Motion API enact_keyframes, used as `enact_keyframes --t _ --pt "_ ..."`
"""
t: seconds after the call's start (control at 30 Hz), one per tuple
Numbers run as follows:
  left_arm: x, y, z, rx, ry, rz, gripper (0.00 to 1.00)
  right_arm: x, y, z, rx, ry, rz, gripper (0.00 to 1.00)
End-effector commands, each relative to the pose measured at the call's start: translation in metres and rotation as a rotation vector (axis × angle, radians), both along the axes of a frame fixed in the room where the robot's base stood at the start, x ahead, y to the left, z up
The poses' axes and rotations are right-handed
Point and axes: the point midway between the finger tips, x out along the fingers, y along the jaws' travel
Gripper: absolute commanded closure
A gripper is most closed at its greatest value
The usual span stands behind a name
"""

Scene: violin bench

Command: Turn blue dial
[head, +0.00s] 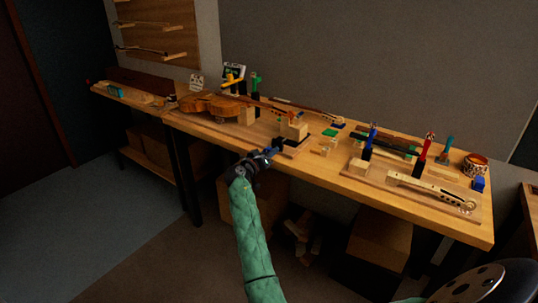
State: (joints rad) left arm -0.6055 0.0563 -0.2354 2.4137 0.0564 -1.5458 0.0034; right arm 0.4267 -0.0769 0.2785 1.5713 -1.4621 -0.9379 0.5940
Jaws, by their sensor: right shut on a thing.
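My right gripper (274,148) is at the front edge of the bench, at the end of the green-sleeved arm. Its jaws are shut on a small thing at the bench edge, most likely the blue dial. The fingers cover most of it, and its turn angle cannot be read. Just behind the gripper is a dark plate with a pale wooden block (294,129) on it. My left gripper is out of view.
A violin (209,104) lies on the bench (330,170) left of my gripper. To the right stand a blue-handled tool (372,132), a red-handled tool (428,143), a violin neck (430,189) and a blue block (478,184). Cardboard boxes (382,237) are below.

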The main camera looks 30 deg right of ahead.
Motion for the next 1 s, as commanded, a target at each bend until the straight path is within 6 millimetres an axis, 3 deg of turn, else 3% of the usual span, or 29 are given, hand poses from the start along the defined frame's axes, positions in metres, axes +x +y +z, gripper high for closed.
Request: enact_keyframes --t 0.03,0.07,0.17,0.57,1.0 --pt "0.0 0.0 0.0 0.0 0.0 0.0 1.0 0.0 0.001 0.0 0.0 0.0 0.001 0.87" --pt "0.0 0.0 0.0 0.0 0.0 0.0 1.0 0.0 0.001 0.0 0.0 0.0 0.001 0.6" --pt "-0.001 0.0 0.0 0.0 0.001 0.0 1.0 0.0 0.001 0.0 0.0 0.0 0.001 0.43" --pt "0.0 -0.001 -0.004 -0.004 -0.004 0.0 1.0 -0.003 0.008 -0.002 0.0 0.0 0.001 0.43" --pt "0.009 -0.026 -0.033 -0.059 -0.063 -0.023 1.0 -0.025 0.064 -0.002 0.001 -0.001 0.002 0.43"
